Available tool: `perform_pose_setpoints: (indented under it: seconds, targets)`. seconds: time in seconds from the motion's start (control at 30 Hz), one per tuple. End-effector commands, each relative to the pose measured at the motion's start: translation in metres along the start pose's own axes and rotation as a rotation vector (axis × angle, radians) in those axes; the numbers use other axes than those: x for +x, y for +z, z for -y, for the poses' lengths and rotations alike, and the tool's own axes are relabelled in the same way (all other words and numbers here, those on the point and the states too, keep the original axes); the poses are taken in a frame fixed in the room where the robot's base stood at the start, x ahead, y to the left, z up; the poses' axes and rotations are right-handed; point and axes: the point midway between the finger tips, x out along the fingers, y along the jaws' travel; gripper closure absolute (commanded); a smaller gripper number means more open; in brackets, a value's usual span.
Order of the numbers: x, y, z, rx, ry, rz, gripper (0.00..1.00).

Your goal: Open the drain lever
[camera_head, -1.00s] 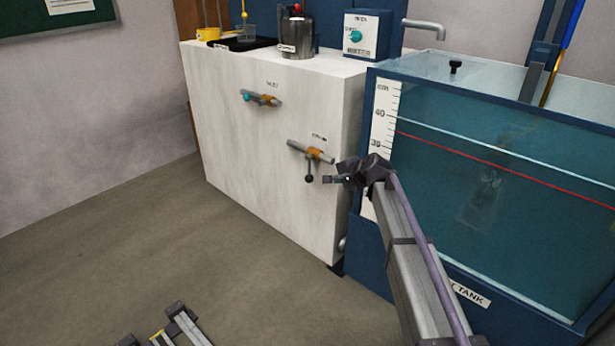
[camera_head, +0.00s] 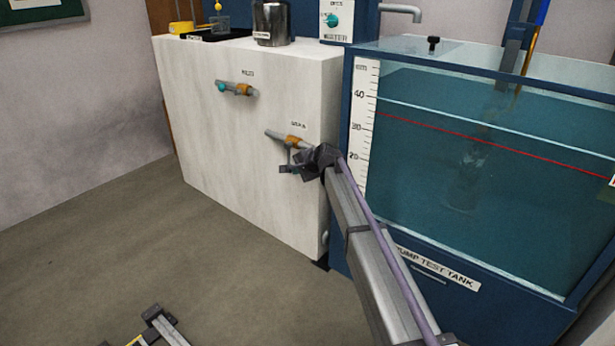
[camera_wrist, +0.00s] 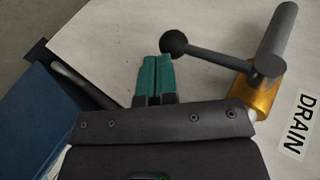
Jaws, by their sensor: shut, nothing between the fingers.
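The drain valve has an orange body (camera_head: 291,140) on a grey pipe (camera_head: 274,134), on the white cabinet's front. In the wrist view its gold-orange body (camera_wrist: 257,90) sits next to the DRAIN label (camera_wrist: 299,124). The dark drain lever (camera_wrist: 220,55) runs left from it, roughly across the pipe, and ends in a black ball knob (camera_wrist: 173,43). My gripper (camera_wrist: 157,58) has its teal fingers together and empty, just short of the knob; I cannot tell if they touch it.
A second valve with a teal knob (camera_head: 222,87) is higher up and left on the white cabinet (camera_head: 215,140). The water-filled pump test tank (camera_head: 480,150) stands close on the right of my arm. Open floor (camera_head: 150,240) lies in front of the cabinet.

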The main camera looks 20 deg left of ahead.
Motion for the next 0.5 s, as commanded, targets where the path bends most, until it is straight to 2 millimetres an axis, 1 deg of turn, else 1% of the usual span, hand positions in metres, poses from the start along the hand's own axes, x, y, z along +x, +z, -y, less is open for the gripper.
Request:
perform_pose_setpoints:
  seconds: [0.03,0.1,0.5]
  targets:
    - [0.006,-0.0006,0.0029,0.0,0.0,0.0,1.0]
    - [0.0089,0.0001,0.0049,-0.001,0.0,0.001,1.0]
    - [0.0089,0.0005,0.0043,0.0,-0.004,0.001,1.0]
